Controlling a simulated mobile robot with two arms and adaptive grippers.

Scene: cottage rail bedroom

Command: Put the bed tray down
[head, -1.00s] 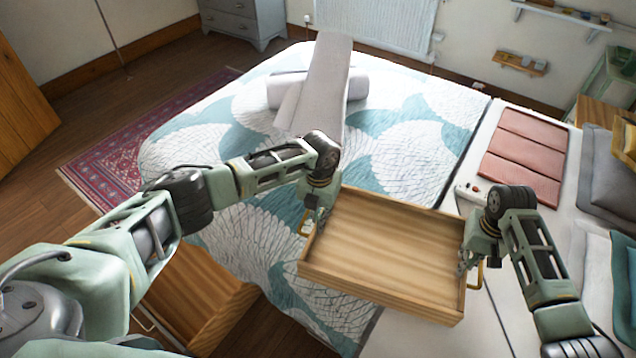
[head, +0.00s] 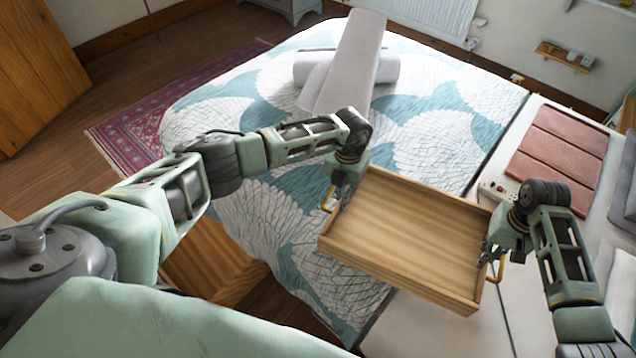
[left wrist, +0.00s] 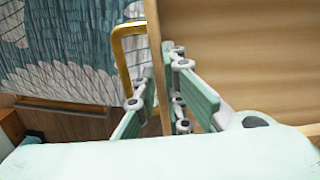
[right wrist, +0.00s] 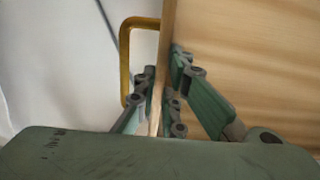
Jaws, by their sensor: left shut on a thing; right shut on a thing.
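The wooden bed tray (head: 410,235) is held between my two grippers over the bed, with nothing on it. It has low walls and a brass handle on each short side. My left gripper (head: 338,198) is shut on the tray's left wall, beside the left handle (left wrist: 130,55). My right gripper (head: 490,255) is shut on the right wall, beside the right handle (right wrist: 128,60). The tray also fills the right part of the left wrist view (left wrist: 240,50) and of the right wrist view (right wrist: 250,60). Whether its underside touches the bed is hidden.
The bed has a teal and white patterned quilt (head: 240,110) with grey rolled bedding (head: 350,70) at its far end. A wooden cabinet (head: 205,265) stands at the near left. The quilt left of the tray is clear.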

